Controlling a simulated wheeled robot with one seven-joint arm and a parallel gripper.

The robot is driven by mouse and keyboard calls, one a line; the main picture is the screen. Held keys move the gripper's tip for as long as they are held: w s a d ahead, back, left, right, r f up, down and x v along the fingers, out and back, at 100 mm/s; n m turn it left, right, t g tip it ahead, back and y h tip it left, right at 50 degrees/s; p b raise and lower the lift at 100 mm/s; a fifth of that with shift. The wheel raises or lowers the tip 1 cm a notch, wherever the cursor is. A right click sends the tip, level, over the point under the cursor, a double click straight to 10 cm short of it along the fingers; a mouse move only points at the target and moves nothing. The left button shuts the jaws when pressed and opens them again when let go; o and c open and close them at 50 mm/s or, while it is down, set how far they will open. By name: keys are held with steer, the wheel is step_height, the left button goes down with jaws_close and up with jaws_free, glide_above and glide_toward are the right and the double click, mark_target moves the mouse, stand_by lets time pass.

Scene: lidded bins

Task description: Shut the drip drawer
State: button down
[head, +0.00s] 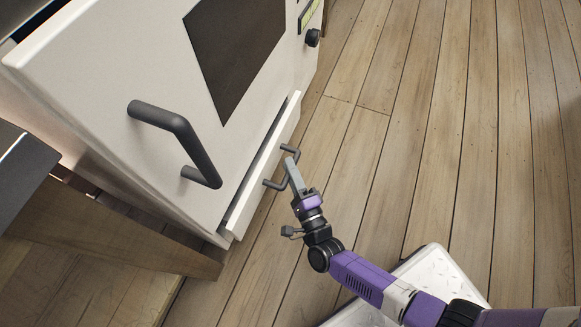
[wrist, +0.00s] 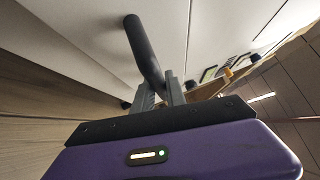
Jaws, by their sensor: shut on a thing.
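The drip drawer (head: 262,172) is a long white front low on a white appliance. It stands a little out from the body, with a dark strip showing behind its top edge. Its dark grey bar handle (head: 271,184) faces the open floor. My gripper (head: 292,170) is at the middle of this handle, shut on it. In the wrist view the handle (wrist: 145,52) runs down between the two grey fingers of my gripper (wrist: 160,92). The exact finger contact is partly hidden by the fingers. The inside of the drawer is mostly hidden.
The appliance door (head: 110,85) above has a dark window and a large dark handle (head: 180,130). A black knob (head: 312,38) is at its far end. A wooden piece (head: 110,225) stands at the lower left. Plank floor (head: 400,130) lies clear to the right.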

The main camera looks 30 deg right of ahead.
mark_target(275, 158)
stand_by(0.4)
steer(key=w+a, duration=0.2)
steer(key=w, duration=0.1)
steer(key=shift+a+f, duration=0.1)
steer(key=shift+a, duration=0.05)
steer(key=c, duration=1.4)
jaws_free()
steer(key=shift+o, duration=0.2)
steer(key=shift+s, duration=0.15)
steer(key=p+v, duration=0.2)
steer(key=v, duration=0.5)
steer(key=shift+s, duration=0.3)
